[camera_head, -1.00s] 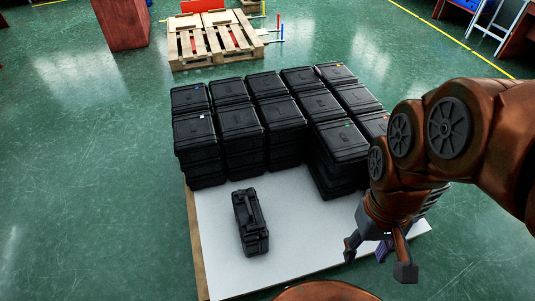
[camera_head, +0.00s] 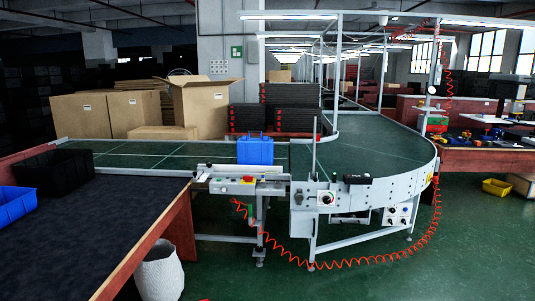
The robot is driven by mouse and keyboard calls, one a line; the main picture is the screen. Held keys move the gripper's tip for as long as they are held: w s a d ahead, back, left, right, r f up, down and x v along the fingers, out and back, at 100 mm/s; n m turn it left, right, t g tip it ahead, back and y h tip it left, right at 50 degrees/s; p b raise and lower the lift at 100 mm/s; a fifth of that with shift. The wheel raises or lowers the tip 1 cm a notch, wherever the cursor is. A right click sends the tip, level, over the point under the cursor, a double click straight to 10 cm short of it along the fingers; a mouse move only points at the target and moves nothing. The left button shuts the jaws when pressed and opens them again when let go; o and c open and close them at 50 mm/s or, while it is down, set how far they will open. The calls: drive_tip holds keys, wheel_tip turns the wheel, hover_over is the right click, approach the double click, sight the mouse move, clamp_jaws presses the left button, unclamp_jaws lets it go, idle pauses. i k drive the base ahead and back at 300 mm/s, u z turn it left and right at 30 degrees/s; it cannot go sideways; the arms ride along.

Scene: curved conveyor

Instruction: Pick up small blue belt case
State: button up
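A small blue case (camera_head: 255,151) stands upright on the conveyor belt (camera_head: 150,156), near where the straight section meets the curved section (camera_head: 360,145). It is some way off, behind the metal side rail and a small control panel with a red button. My gripper and arm are not in view, so whether the gripper is open or shut does not show.
A dark-topped table (camera_head: 100,220) with a black bin (camera_head: 52,170) and a blue bin (camera_head: 14,206) fills the left foreground. A white waste bin (camera_head: 160,275) stands beside it. A red coiled cable (camera_head: 380,262) hangs below the conveyor. Green floor is clear at front right.

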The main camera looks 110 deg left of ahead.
sight(250, 152)
drive_tip(key=z, duration=0.05)
drive_tip(key=k, duration=0.55)
drive_tip(key=u, duration=1.25)
drive_tip(key=i, duration=0.9)
drive_tip(key=u, duration=1.7)
drive_tip(key=i, duration=1.6)
drive_tip(key=u, duration=0.8)
drive_tip(key=i, duration=1.7)
drive_tip(key=u, duration=0.75)
drive_tip(key=i, duration=1.85)
drive_tip(key=u, duration=0.55)
drive_tip(key=i, duration=0.3)
drive_tip(key=u, duration=0.2)
